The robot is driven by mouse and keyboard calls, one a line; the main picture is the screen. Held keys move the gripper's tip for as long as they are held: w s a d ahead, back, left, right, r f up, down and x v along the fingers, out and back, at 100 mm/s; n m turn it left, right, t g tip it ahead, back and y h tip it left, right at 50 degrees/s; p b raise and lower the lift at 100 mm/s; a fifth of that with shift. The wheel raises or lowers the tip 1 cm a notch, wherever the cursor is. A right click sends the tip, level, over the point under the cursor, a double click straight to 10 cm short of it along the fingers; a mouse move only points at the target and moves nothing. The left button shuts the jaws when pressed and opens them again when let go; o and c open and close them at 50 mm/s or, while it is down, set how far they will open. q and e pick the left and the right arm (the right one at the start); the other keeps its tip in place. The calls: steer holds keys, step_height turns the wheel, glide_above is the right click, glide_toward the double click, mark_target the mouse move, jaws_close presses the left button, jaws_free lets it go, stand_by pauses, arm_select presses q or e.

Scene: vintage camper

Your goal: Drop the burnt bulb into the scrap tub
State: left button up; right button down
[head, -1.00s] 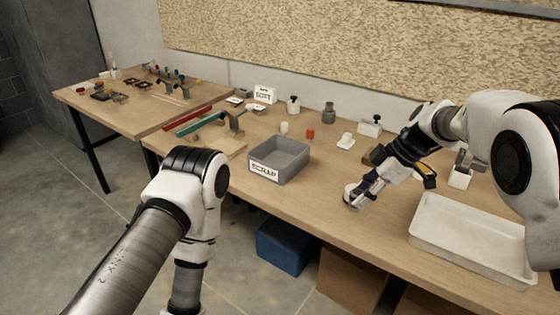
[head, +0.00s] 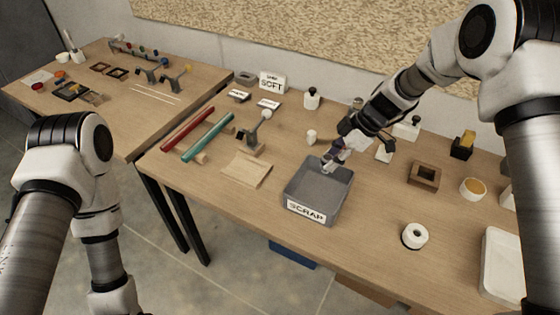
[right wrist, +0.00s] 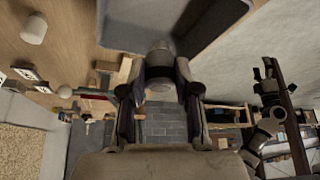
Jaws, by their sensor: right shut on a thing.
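The scrap tub (head: 302,194) is a grey open box with a white SCRAP label, near the middle of the table. My right gripper (head: 331,163) reaches down over the tub's far side in the head view. In the right wrist view it is shut on the burnt bulb (right wrist: 160,50), a greyish rounded glass seen between the two fingers. The tub's grey wall (right wrist: 125,22) shows just beyond the bulb there. The fingers hide part of the bulb. My left gripper (right wrist: 268,82) seems to show as a dark shape at the right of the wrist view; its jaws are unclear.
A white spool-like piece (head: 414,235) and a brown square block (head: 424,175) stand right of the tub. A small white bulb (head: 311,137) stands behind it. A white tray (head: 503,265) is at far right.

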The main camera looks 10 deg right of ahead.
steer(key=shift+s+d+f, duration=0.1)
steer(key=shift+f, duration=0.2)
steer(key=f, duration=0.1)
steer(key=f+b, duration=0.1)
steer(key=f, duration=0.2)
steer(key=shift+s+d+f, duration=0.15)
steer(key=shift+s+f, duration=0.25)
steer(key=shift+w+f, duration=0.15)
steer(key=shift+f, duration=0.1)
steer(key=shift+s+d+r, duration=0.1)
steer(key=shift+s+r, duration=0.05)
steer(key=shift+s, duration=0.05)
steer(key=c, duration=0.7)
jaws_free()
steer(key=shift+s, duration=0.1)
steer(key=shift+c, duration=0.2)
arm_select(q)
steer(key=shift+s+d+f, duration=0.2)
steer(key=shift+s+f, duration=0.1)
steer(key=shift+f, duration=0.1)
